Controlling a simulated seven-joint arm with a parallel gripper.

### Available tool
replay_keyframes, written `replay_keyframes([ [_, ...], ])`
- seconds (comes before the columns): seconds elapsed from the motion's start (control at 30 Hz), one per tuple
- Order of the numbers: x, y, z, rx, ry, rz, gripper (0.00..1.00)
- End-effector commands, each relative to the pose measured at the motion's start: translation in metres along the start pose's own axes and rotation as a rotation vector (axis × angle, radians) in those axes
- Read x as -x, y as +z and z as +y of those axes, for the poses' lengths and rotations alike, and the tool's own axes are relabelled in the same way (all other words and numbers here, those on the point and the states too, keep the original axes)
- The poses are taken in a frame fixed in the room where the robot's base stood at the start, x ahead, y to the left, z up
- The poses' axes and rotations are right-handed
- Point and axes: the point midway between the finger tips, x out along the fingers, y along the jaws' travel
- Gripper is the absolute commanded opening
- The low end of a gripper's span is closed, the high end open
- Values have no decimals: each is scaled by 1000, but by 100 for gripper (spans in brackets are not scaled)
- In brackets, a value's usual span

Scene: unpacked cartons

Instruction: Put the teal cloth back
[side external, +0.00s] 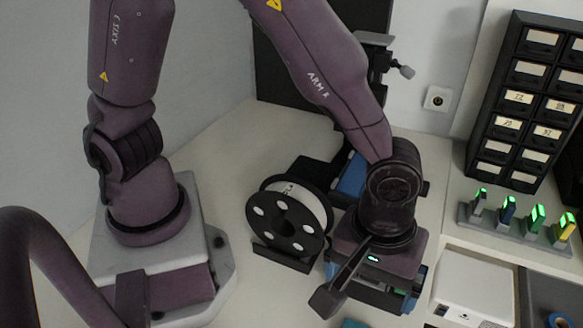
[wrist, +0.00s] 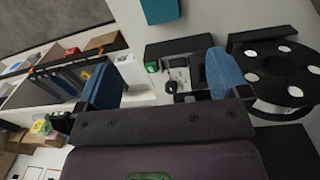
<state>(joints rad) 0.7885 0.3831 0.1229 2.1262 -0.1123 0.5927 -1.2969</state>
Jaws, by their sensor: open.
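A teal piece (wrist: 161,9), which looks like the cloth, lies on the pale worktop at the top edge of the wrist view, partly cut off. A small teal sliver (side external: 353,324) shows at the bottom edge of the side view, below my gripper. My gripper (wrist: 164,82) is open, its two blue-padded fingers wide apart. No cloth is between them; the teal piece lies beyond the fingers. In the side view my gripper (side external: 372,288) points down beside the black spool, with its fingertips mostly hidden by its own body.
A black spool (side external: 289,218) on a stand is close to my gripper's left. A white box (side external: 474,290), a rack of green-topped items (side external: 518,218) and a dark drawer cabinet (side external: 527,95) are at the right.

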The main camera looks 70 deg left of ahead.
Motion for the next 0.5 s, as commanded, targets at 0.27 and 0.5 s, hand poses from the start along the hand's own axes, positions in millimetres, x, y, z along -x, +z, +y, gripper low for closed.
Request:
replay_keyframes([
  [0.27, 118, -72, -67, -281, 179, 101, 94],
  [0.5, 179, -93, -152, -542, 201, 315, 94],
])
